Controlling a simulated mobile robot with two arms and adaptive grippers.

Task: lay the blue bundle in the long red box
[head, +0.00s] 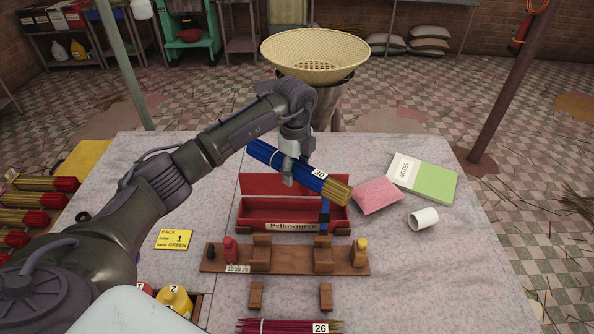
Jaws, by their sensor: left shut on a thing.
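The blue bundle (264,153) is a bunch of long sticks with tan ends at the right and a tag reading 30. My left gripper (290,172) is shut on it around its middle and holds it tilted, right end lower, above the long red box (252,223). The box stands on the table with its red lid (258,184) raised at the back and a "Pellowmere" label on the front. Its visible inside looks empty. A narrow blue upright piece (324,210) shows at its right part; I cannot tell what it is. My right gripper is not in view.
A pink packet (377,195), a green notebook (434,183) and a white cup (423,219) lie to the right. A magenta bundle (285,326) lies at the front.

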